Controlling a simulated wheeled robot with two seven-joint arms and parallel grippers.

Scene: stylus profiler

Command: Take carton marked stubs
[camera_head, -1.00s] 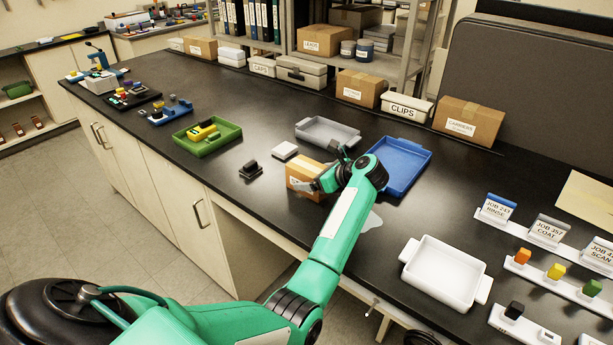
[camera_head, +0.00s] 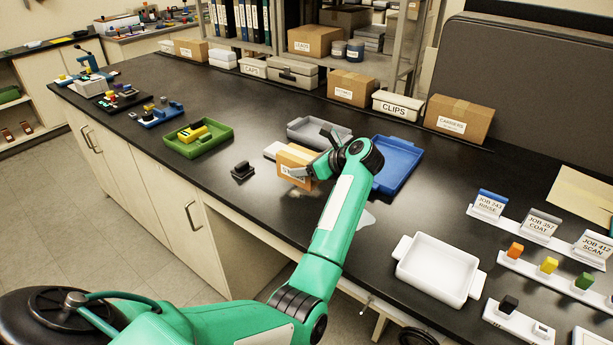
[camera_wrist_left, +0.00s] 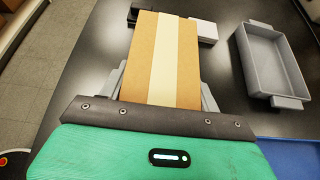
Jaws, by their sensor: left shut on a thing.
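My left gripper (camera_head: 311,156) is shut on a brown carton (camera_head: 293,161) with a white label on its front. A finger partly covers the label, so its lettering cannot be read in full. The carton appears held just above the dark bench, in front of a white block. In the left wrist view the carton (camera_wrist_left: 163,55) fills the space between the fingers, with a pale tape strip along its top. My right gripper is not in view.
A grey tray (camera_head: 319,144) and blue tray (camera_head: 408,178) lie behind and right of the carton. A black block (camera_head: 242,171) and green tray (camera_head: 180,148) are left. A white tray (camera_head: 401,283) stands at the front right, near job-card holders. Labelled boxes line the back.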

